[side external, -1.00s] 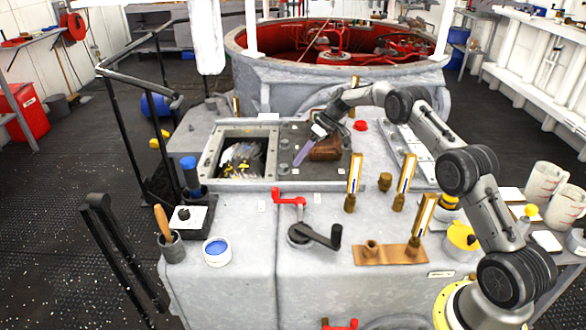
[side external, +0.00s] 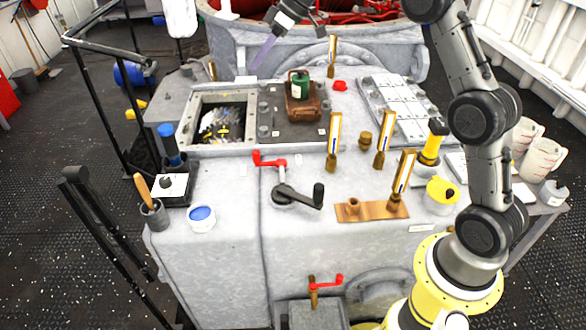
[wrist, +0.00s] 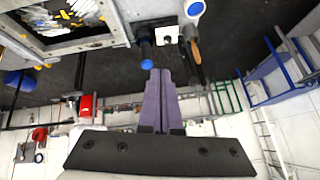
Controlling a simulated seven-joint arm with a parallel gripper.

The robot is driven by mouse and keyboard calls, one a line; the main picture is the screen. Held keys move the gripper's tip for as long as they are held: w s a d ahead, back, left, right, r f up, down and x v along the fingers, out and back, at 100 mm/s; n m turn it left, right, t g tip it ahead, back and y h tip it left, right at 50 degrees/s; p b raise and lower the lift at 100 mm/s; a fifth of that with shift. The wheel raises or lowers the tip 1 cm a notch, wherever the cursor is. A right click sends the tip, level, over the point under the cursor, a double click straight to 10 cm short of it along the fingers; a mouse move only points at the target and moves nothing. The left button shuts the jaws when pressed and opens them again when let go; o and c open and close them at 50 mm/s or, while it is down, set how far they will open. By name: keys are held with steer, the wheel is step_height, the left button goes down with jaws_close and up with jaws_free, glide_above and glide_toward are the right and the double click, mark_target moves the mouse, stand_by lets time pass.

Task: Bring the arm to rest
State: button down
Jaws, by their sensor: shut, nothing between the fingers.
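My gripper (side external: 262,54) is high above the deck in the side view, over the back edge near the open hatch (side external: 190,128). Its purple fingers are together, with nothing between them. In the wrist view the fingers (wrist: 161,80) lie side by side and closed. My arm is raised, and its upper part leaves the top of the side view. A brown leather-like case (side external: 303,106) with a green bottle (side external: 299,86) in it stands on the dark plate right of the hatch, apart from the gripper.
A blue-topped cylinder (side external: 170,142), a wooden-handled tool in a cup (side external: 153,211) and a white tub (side external: 201,218) stand at left. Red (side external: 270,160) and black (side external: 298,196) crank handles are mid-deck. Upright brass gauges (side external: 334,140) and a yellow pot (side external: 441,194) stand at right.

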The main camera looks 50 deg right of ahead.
steer(key=s+a+r+h, duration=0.1)
steer(key=s+a+r, duration=0.25)
steer(key=s, duration=0.45)
steer(key=s+a+r+t+h, duration=0.15)
steer(key=s+r, duration=0.25)
steer(key=s, duration=0.4)
steer(key=s+a+r, duration=0.3)
steer(key=s, duration=0.5)
steer(key=s+d+f+m+h, duration=0.3)
steer(key=s+f+m, duration=0.3)
steer(key=s+f, duration=0.7)
steer(key=shift+s+d+m, duration=0.3)
steer(key=shift+s, duration=1.7)
steer(key=shift+f+g, duration=0.1)
steer(key=shift+g, duration=0.15)
